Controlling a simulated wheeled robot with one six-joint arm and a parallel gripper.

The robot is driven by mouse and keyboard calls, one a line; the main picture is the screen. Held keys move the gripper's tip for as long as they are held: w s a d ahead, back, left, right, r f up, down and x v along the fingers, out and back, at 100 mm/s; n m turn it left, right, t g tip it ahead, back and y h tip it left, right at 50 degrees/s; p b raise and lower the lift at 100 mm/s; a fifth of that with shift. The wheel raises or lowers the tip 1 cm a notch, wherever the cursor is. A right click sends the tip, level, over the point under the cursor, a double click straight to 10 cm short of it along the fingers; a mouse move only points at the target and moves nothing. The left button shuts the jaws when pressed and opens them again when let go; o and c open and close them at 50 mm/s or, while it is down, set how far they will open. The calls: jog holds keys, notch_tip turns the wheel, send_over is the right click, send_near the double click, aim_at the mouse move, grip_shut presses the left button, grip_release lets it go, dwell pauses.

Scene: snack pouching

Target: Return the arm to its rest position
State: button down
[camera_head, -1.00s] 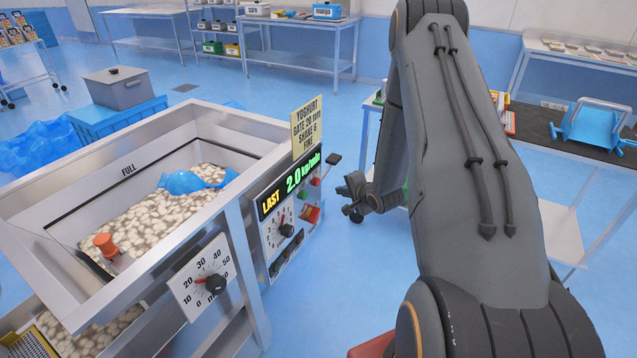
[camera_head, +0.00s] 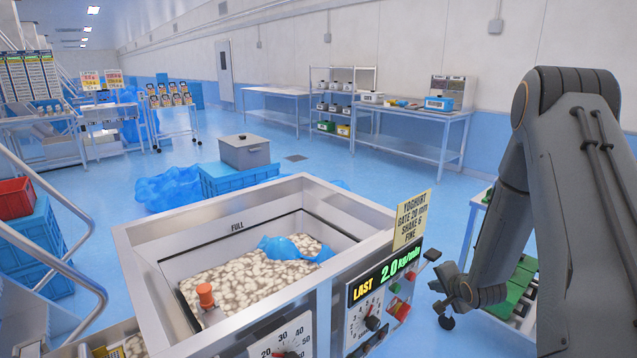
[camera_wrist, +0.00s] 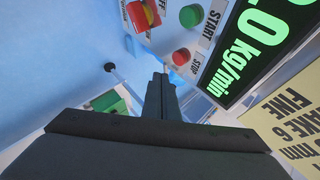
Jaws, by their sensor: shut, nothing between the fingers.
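My arm stands at the right of the head view, bent at the elbow. Its end, my gripper (camera_head: 450,302), hangs low beside the right end of the feeder's control panel (camera_head: 385,296), apart from it as far as I can tell. In the wrist view my gripper (camera_wrist: 160,82) has its fingers together with nothing between them. Past the fingers are the green start button (camera_wrist: 191,15) and red stop button (camera_wrist: 181,57). The lit display (camera_wrist: 255,45) reads kg/min.
A yellow sign (camera_head: 412,219) rises above the panel. A blue crate (camera_head: 240,182) with a grey box (camera_head: 244,151) stands behind. Blue floor (camera_head: 400,190) is free towards the back tables.

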jog(key=s+a+r+n+g+h, duration=0.1)
jog(key=s+a+r+n+g, duration=0.3)
jog(key=s+a+r+n, duration=0.45)
jog(key=s+a+r+n+g, duration=0.1)
jog(key=s+a+r, duration=0.2)
jog(key=s, duration=0.4)
jog(key=s+a+r+n+g, duration=0.2)
jog(key=s+a+r, duration=0.1)
jog(key=s, duration=0.4)
jog(key=s+a+r+n+g, duration=0.1)
jog(key=s+a+r+n, duration=0.1)
jog(key=s, duration=0.5)
jog(key=shift+s+a+r+g+y, duration=0.15)
jog(key=shift+a+r+g+y, duration=0.3)
jog(key=shift+a, duration=0.65)
jog(key=shift+r, duration=0.1)
